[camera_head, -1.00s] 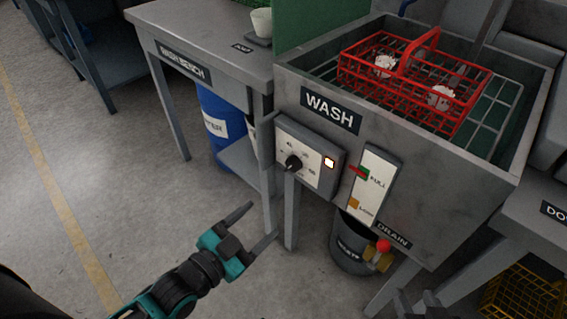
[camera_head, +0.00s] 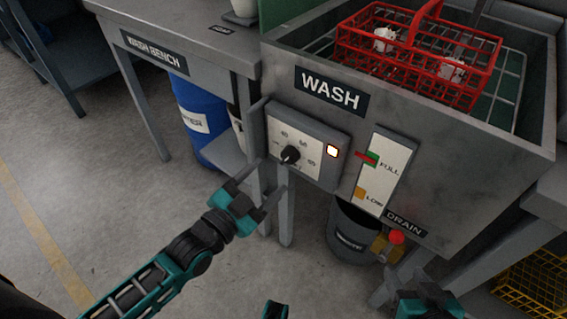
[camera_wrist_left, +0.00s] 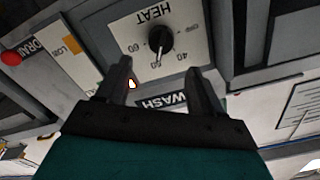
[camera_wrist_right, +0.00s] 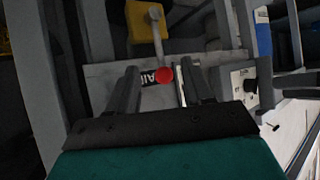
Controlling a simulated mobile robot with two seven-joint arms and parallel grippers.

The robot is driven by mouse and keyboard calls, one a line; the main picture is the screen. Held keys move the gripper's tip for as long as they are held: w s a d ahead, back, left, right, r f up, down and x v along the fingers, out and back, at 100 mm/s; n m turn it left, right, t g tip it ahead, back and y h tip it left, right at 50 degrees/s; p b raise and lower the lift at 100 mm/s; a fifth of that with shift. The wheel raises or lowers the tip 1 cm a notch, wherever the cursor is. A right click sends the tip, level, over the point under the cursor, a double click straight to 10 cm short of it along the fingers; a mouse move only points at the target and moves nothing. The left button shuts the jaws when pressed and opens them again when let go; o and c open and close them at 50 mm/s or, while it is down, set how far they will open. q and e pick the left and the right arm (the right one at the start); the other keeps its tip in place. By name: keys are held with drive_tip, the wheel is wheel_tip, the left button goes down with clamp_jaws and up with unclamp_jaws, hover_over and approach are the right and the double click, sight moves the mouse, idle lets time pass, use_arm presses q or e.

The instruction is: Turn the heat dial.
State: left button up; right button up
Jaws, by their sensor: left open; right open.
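The heat dial is a black knob (camera_head: 290,155) on a white plate marked HEAT, on the front of the wash tank. In the left wrist view the knob (camera_wrist_left: 160,40) sits ahead of and between the open fingers, apart from them. My left gripper (camera_head: 258,186) is open and empty, just below and left of the dial in the head view. My right gripper (camera_head: 350,312) is partly cut off at the bottom edge of the head view. In the right wrist view its fingers (camera_wrist_right: 161,88) are open, with the red drain knob (camera_wrist_right: 164,75) beyond them.
A lit indicator (camera_head: 332,151) is right of the dial. A FULL/LOW level gauge (camera_head: 385,170) and a red-knobbed drain valve (camera_head: 397,237) are further right. A dark bucket (camera_head: 354,235) stands below. A red basket (camera_head: 420,60) sits in the tank.

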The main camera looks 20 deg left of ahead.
sight(286, 159)
use_arm(q)
drive_tip(key=b+x, duration=0.1)
drive_tip(key=x, duration=0.4)
drive_tip(key=shift+w+d+f, duration=0.1)
drive_tip(key=shift+w, duration=0.2)
drive_tip(key=shift+w+d, duration=0.2)
drive_tip(key=shift+w, duration=0.3)
use_arm(e)
drive_tip(key=shift+w+a+f, duration=0.2)
drive_tip(key=shift+a, duration=0.25)
use_arm(q)
drive_tip(key=shift+c, duration=0.5)
drive_tip(key=c, duration=0.9)
drive_tip(key=shift+c, duration=0.2)
use_arm(e)
drive_tip(key=shift+d+f, duration=0.1)
